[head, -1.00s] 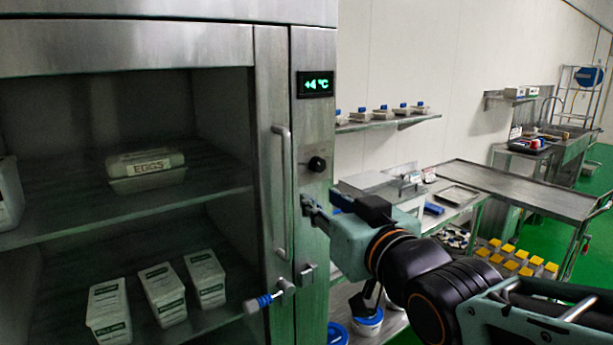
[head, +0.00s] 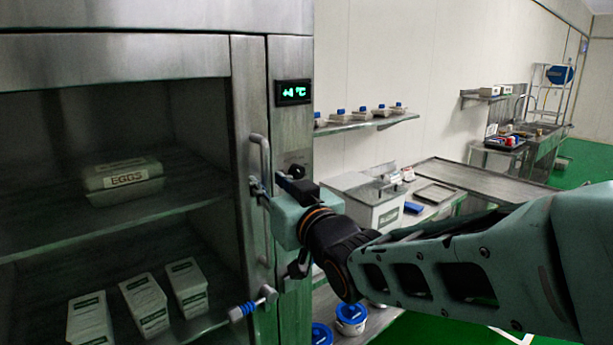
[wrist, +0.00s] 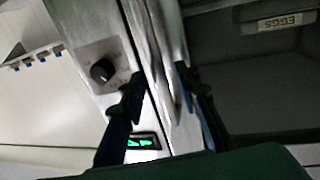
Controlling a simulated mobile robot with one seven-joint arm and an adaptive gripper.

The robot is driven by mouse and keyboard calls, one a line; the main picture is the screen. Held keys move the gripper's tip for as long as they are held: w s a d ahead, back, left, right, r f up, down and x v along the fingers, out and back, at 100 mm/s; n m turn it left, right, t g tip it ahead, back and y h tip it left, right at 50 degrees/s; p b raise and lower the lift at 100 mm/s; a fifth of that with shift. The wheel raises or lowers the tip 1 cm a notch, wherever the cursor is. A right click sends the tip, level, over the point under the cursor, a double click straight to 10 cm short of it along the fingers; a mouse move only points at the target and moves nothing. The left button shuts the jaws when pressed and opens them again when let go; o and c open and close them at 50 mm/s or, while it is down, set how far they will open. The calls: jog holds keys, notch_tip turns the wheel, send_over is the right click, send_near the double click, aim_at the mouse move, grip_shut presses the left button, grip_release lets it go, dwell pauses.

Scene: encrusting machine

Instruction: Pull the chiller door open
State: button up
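The chiller door (head: 247,80) has a steel frame around dark glass and looks closed. Its vertical bar handle (head: 265,232) runs along the right side of the frame. My gripper (head: 258,187) is at the upper half of this handle, its fingertips beside or around the bar. In the wrist view my gripper's fingers (wrist: 158,76) stand apart, with the steel door edge between and beyond them. I cannot tell whether a finger touches the bar. A latch lever with a blue grip (head: 243,310) sits below the handle.
The chiller's right post carries a lit display (head: 294,93); its black knob (wrist: 103,70) shows in the wrist view. Behind the glass are an egg carton (head: 123,180) and several white cartons (head: 145,305). A wall shelf (head: 365,124) and a steel table (head: 480,180) stand to the right.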

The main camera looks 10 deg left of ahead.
jog(key=shift+x, duration=1.05)
grip_shut()
